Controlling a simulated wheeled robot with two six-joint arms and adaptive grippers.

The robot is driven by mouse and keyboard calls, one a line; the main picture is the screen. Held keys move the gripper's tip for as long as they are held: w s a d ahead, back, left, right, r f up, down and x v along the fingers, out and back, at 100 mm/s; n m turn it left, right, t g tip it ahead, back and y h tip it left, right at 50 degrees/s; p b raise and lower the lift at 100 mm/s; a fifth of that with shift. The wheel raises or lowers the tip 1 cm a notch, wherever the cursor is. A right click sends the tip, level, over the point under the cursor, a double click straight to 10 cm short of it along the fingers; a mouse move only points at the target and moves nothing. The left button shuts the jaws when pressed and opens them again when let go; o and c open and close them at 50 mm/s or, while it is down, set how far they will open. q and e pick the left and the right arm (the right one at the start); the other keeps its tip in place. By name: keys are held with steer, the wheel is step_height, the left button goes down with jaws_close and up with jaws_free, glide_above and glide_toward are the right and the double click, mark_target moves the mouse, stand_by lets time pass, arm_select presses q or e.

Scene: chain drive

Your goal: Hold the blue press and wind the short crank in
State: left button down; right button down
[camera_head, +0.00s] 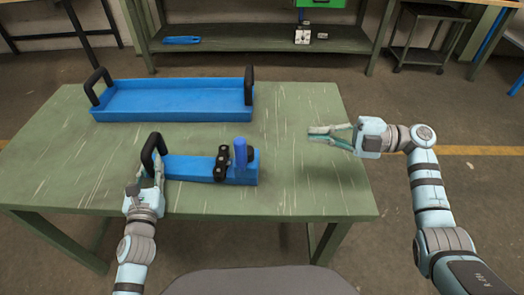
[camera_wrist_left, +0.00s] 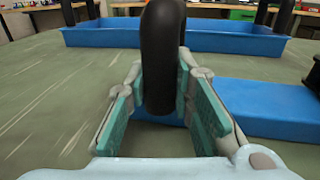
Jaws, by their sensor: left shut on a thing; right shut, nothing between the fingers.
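The blue press (camera_head: 190,170) lies on the green table, with a black loop handle (camera_head: 149,148) at its left end. Near its right end sits the short black crank (camera_head: 222,163), with an upright blue peg (camera_head: 240,153) beside it. I cannot tell whether the peg is joined to the crank. My left gripper (camera_head: 150,175) is shut on the handle; in the left wrist view the handle (camera_wrist_left: 161,55) stands between the fingers. My right gripper (camera_head: 318,134) is shut and empty, to the right of the press and apart from it. The wrist view does not show the whole crank.
A long blue tray (camera_head: 172,114) with black handles at both ends stands behind the press. The green table (camera_head: 300,185) is bare at the right and front left. A shelf bench (camera_head: 260,42) stands beyond it on the floor.

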steer(key=s+f+m+g, duration=0.2)
steer(key=s+m, duration=0.1)
steer(key=m, duration=0.9)
glide_toward(245, 154)
steer(key=shift+g+y, duration=0.3)
steer(key=a, duration=0.4)
steer(key=w+a, duration=0.1)
steer(key=a, duration=0.1)
steer(key=shift+a+f, duration=0.25)
steer(key=shift+a, duration=0.05)
steer(key=shift+s+a+f+m+t, duration=0.1)
steer(key=shift+a+m+t, duration=0.15)
steer(key=shift+t, duration=0.3)
steer(key=shift+s+a+m+t, duration=0.15)
steer(key=shift+m+t, duration=0.1)
steer(key=shift+t, duration=0.3)
steer(key=shift+s+a+m+t+h, duration=0.1)
steer(key=shift+a+m+t+h, duration=0.15)
steer(key=shift+m+t, duration=0.3)
steer(key=shift+s+a+m+t+h, duration=0.15)
steer(key=shift+a+m+t, duration=0.2)
steer(key=shift+t, duration=0.4)
steer(key=shift+x, duration=2.65)
steer(key=shift+s, duration=0.15)
